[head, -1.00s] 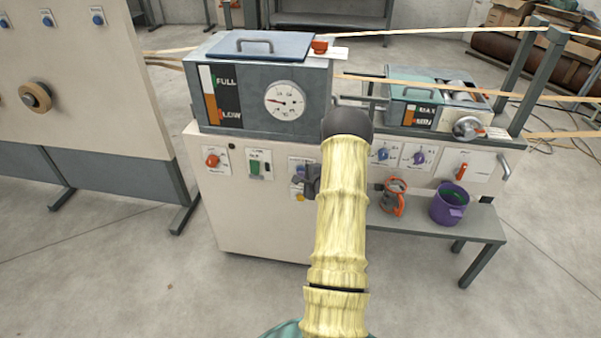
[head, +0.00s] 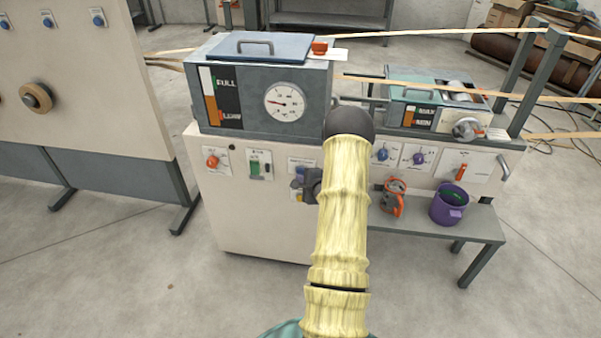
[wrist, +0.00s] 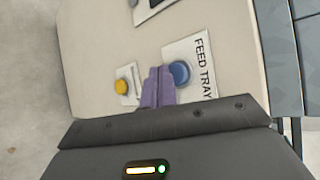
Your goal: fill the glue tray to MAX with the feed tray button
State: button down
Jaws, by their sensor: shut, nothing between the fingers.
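The blue FEED TRAY button (wrist: 180,73) sits on a white label plate on the cabinet front. My gripper (wrist: 159,72), with purple fingers, is shut and empty, its tips right beside the button in the picture. I cannot tell whether they touch or press it. In the head view my gripper (head: 300,180) is at the cabinet front, and my arm hides part of the panel. The glue tray (head: 410,90) is at the right, with a MAX/MIN gauge (head: 419,117) showing an orange column. Its exact level is too small to read.
A yellow button (wrist: 121,87) lies on the other side of my fingers. The glue tank (head: 260,85), with a FULL/LOW gauge and a dial, stands on the left. A purple pot (head: 449,205) and an orange-grey object (head: 394,197) sit on a low shelf (head: 435,232).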

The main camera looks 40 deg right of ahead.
jog(key=shift+s+a+p, duration=0.5)
jog(key=shift+s+a, duration=1.15)
jog(key=shift+a, duration=0.25)
jog(key=a+r+n+g, duration=0.3)
jog(key=a+r+n, duration=0.25)
jog(key=a, duration=0.25)
jog(key=a+r+n+g, duration=0.2)
jog(key=a+r+n, duration=0.35)
jog(key=a, duration=0.25)
jog(key=s+a+r+n+g+y, duration=0.1)
jog(key=s+a+r+n+g, duration=0.1)
jog(key=s+a+n, duration=0.4)
jog(key=s+a+r+n+g+y, duration=0.1)
jog(key=s+a+r+n+g, duration=0.2)
jog(key=s+a+n, duration=0.3)
jog(key=s+a+r, duration=0.1)
jog(key=s+a, duration=0.4)
jog(key=s, duration=0.1)
jog(key=shift+r+n, duration=0.3)
jog(key=shift+r, duration=0.1)
jog(key=shift+w+d, duration=0.15)
